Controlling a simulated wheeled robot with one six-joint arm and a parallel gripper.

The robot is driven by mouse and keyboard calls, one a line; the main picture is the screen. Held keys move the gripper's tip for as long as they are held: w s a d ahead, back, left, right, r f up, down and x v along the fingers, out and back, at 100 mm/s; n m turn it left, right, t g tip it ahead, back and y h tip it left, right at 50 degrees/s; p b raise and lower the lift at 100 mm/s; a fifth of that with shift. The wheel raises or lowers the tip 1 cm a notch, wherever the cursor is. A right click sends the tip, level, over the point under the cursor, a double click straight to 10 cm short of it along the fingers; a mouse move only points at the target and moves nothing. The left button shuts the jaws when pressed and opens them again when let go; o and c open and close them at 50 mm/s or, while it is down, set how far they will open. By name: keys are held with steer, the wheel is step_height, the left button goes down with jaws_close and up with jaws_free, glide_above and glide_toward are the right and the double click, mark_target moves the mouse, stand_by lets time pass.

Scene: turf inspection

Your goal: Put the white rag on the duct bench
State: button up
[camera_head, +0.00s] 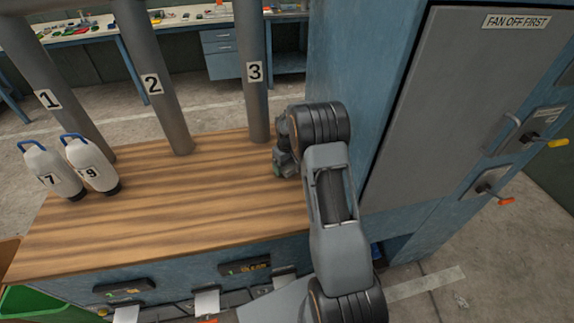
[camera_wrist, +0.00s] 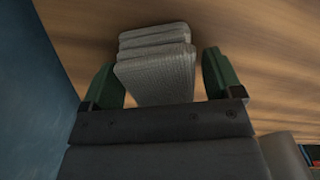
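The duct bench (camera_head: 200,215) has a striped wooden top on a blue base, with ducts marked 1, 2 and 3 rising from it. My gripper (camera_head: 285,163) is low at the bench's right end, near duct 3 and the blue cabinet. In the wrist view, a folded pale grey-white rag (camera_wrist: 156,65) lies between the two green fingers of my gripper (camera_wrist: 160,72). The fingers are spread, with a narrow gap at the rag's right side; its left edge is close to the left finger. Wood shows behind the rag. The rag is hidden in the head view.
Two white bottles, 7 (camera_head: 52,171) and 9 (camera_head: 92,164), stand at the bench's left. The blue cabinet (camera_head: 350,85) closely bounds the right end. The ducts (camera_head: 255,100) line the back edge. The bench's middle is clear.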

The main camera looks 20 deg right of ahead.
steer(key=shift+o, duration=0.2)
step_height(320, 180, up, 12)
steer(key=s+a+r+t, duration=0.2)
steer(key=s+a+r, duration=0.5)
steer(key=s+r, duration=0.3)
steer(key=s+a+m+t, duration=0.1)
steer(key=s+a, duration=0.1)
steer(key=s, duration=0.6)
steer(key=s+a+f+m, duration=0.1)
steer(key=s+a, duration=0.1)
steer(key=s, duration=0.6)
steer(key=shift+s+a+f+t, duration=0.15)
steer(key=shift+a+f+t, duration=0.1)
steer(key=shift+a+t, duration=0.15)
